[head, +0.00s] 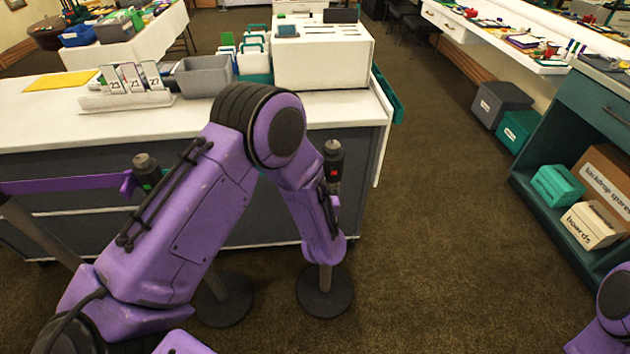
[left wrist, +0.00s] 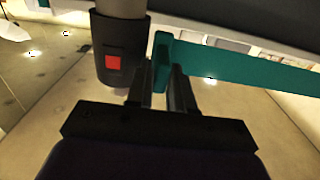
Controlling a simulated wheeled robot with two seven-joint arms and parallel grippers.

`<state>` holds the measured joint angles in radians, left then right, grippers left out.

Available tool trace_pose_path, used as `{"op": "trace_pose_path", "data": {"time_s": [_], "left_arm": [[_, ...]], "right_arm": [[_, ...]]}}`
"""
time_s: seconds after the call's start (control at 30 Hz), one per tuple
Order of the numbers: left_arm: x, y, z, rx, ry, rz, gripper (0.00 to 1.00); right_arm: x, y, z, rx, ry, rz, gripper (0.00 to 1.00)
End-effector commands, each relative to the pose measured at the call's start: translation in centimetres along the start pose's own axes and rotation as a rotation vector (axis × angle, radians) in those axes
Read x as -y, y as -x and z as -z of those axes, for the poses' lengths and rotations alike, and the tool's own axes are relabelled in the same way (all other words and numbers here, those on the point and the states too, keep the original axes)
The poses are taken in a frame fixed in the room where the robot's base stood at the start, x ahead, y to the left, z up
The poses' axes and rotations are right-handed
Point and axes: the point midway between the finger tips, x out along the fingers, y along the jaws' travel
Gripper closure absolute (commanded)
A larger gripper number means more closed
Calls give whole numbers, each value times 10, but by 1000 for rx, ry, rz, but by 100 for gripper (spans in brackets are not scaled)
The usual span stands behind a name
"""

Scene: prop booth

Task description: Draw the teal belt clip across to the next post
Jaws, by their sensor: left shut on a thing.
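In the left wrist view my left gripper (left wrist: 161,72) is shut on the teal belt clip (left wrist: 161,50). The teal belt (left wrist: 250,73) runs from the clip to the right edge of that view. A black post head (left wrist: 121,60) with a red square stands just left of the clip, a small gap apart. The red-marked post head (head: 333,160) also shows in the head view, beside my left forearm. A second post head (head: 146,172) with a green mark stands further left, by a purple belt (head: 65,185).
A white-topped counter (head: 130,125) stands behind the posts, bearing a grey bin (head: 203,77) and date cards (head: 135,80). Round post bases (head: 325,308) stand on the floor. Brown carpet (head: 430,220) is clear to the right, up to a teal shelf unit (head: 540,190).

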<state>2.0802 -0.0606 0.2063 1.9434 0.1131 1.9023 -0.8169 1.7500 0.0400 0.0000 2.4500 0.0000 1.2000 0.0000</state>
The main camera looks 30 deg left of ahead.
Motion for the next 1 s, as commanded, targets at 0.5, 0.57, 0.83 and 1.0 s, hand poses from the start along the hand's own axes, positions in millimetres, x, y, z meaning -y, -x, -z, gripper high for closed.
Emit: {"op": "trace_pose_path", "data": {"time_s": [0.5,0.57,0.83,1.0], "left_arm": [[0,0,0,-2,-1,2,72],[-1,0,0,-1,-1,2,72],[-2,27,-2,0,-3,-4,72],[-2,69,-2,-1,-2,-3,72]], "right_arm": [[0,0,0,0,0,0,57],[0,0,0,0,0,0,57],[0,-6,-2,0,0,0,57],[1,-12,-5,0,0,0,57]]}}
